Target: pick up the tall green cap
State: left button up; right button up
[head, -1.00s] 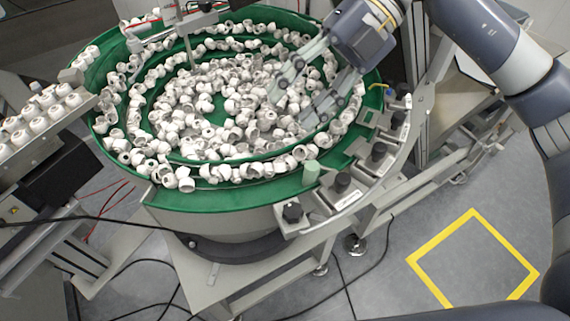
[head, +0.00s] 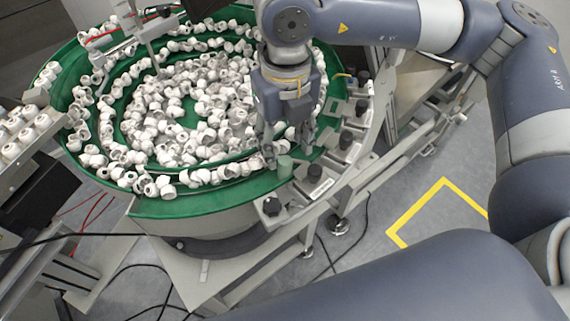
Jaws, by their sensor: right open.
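The tall green cap (head: 285,168), a pale green cylinder, stands upright on the green rim at the front right of the bowl in the head view. My right gripper (head: 287,152) points down right at the cap, with its fingers apart. One fingertip is just left of the cap's top and the other is to its right and a little farther back. I cannot tell whether a finger touches the cap. The gripper holds nothing that I can see. My left gripper is not in view.
The green bowl feeder (head: 160,207) holds many white caps (head: 185,130). A grey rail with black knobs (head: 315,172) runs close beside the green cap on the right. A tray of white caps (head: 25,135) stands at the left. Yellow tape (head: 420,207) marks clear floor.

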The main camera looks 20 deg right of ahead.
aim_at(285, 160)
jog(key=shift+f+p, duration=0.7)
jog(key=shift+f, duration=1.25)
jog(key=c, duration=0.8)
jog(key=shift+c, duration=0.2)
